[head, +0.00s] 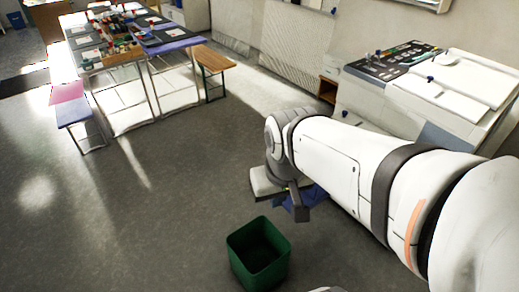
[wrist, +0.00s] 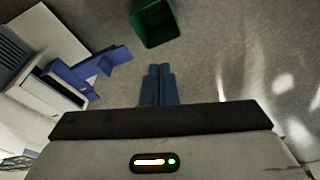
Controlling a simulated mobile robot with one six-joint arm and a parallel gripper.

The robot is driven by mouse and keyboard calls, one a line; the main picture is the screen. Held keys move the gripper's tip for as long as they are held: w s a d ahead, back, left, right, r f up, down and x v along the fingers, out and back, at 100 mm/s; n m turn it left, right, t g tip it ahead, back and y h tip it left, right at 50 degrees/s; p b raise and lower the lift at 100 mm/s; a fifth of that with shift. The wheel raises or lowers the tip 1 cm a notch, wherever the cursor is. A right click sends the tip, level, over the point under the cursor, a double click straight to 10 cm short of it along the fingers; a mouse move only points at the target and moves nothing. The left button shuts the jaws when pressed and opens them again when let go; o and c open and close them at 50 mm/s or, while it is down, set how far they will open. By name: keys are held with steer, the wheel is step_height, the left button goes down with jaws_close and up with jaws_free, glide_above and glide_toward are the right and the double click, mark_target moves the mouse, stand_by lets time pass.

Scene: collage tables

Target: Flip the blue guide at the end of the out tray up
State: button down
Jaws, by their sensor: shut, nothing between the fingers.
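The blue guide (wrist: 98,66) sticks out from the end of a white machine's out tray (wrist: 52,92) at the left of the wrist view. In the head view, a blue part (head: 314,194) shows low behind my arm and is mostly hidden. My gripper (wrist: 158,70) is shut and empty, with its two blue-grey fingers together. In the wrist view it lies to the right of the guide, apart from it in the picture. The gap in depth is hard to tell.
A green open bin (head: 258,252) stands on the grey floor close to my gripper; it also shows in the wrist view (wrist: 154,22). A table with art supplies (head: 125,45) and benches is far left. A large white machine (head: 425,95) stands at right. The left floor is clear.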

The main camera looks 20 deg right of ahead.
steer(key=w+a+f+m+g+y+b, duration=0.1)
steer(key=w+f+m+y+b, duration=0.2)
steer(key=f+m+y+b, duration=0.9)
steer(key=w+a+f+m+g+y+b, duration=0.15)
steer(key=w+f+b, duration=0.25)
steer(key=f+b, duration=0.9)
steer(key=w+d+f+m+t+h+b, duration=0.2)
steer(key=d+f+m+t, duration=0.4)
steer(key=f, duration=0.4)
steer(key=w+d+f+m+t+h+b, duration=0.2)
steer(key=w+d+f+m+t+b, duration=0.1)
steer(key=d+f+m+t+b, duration=0.2)
steer(key=w+d+f+m+t+h+b, duration=0.2)
steer(key=d+f+m+t, duration=0.6)
steer(key=f, duration=0.8)
steer(key=w+d+b, duration=0.1)
steer(key=d, duration=0.2)
steer(key=shift+d+m+h+b, duration=0.2)
steer(key=shift+m+h+b, duration=0.15)
steer(key=shift+b, duration=0.05)
steer(key=shift+f+t, duration=0.1)
steer(key=shift+t, duration=0.15)
